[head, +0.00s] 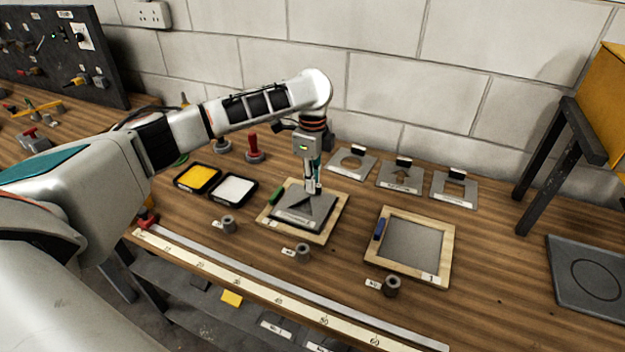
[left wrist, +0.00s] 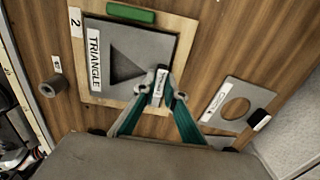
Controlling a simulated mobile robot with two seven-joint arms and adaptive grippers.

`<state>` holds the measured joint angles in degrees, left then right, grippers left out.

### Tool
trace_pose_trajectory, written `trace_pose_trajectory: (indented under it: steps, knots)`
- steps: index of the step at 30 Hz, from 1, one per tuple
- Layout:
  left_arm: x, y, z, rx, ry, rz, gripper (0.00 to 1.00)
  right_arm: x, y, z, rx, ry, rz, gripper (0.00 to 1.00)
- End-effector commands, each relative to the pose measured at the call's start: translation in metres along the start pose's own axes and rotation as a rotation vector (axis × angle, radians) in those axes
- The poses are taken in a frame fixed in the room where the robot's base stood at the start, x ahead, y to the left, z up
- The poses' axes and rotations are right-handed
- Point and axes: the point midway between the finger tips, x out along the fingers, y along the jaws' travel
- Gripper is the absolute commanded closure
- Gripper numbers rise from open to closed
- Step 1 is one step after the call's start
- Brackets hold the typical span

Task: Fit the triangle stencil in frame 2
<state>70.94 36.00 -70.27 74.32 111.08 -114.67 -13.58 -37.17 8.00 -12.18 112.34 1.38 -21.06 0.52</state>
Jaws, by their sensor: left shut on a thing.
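The triangle stencil (head: 300,208) is a grey plate with a triangular cut-out. In the left wrist view the stencil (left wrist: 150,48) shows its TRIANGLE label and lies within the outline of frame 2 (left wrist: 76,55). Frame 2 (head: 268,222) is a pale wooden frame with a green clip on it. My left gripper (head: 313,188) comes down from above and is shut on the stencil's dark handle; its fingertips (left wrist: 160,90) meet there in the left wrist view. Whether the stencil is fully seated or slightly raised, I cannot tell. My right gripper is out of view.
Frame 1 (head: 446,250), with a blue clip, lies to the right. Circle (head: 362,163), arrow (head: 398,184) and square (head: 466,190) stencils lie behind. Yellow (head: 197,177) and white (head: 234,188) pads are left. Grey cylinders (head: 303,252) and a long ruler (head: 270,291) are in front.

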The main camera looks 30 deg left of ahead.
Motion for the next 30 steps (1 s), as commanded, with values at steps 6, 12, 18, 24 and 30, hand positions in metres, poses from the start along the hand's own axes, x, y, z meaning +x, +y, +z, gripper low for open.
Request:
trace_pose_trajectory:
  steps: [6,12,18,24,30]
  knots:
    - [0.0039,-0.0001,-0.0002,0.000,0.000,0.000,1.00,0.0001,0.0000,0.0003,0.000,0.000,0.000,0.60]
    - [0.0077,0.0000,0.0001,0.001,-0.001,0.000,1.00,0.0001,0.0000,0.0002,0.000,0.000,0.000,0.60]
    - [0.0091,0.0000,0.0000,0.001,-0.001,0.000,1.00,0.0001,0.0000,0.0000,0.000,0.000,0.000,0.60]
    - [0.0090,0.0000,0.0000,0.001,-0.001,0.000,1.00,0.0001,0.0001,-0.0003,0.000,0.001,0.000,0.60]
    - [0.0092,0.0000,0.0000,0.001,0.000,0.000,1.00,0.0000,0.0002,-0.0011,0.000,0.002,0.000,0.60]
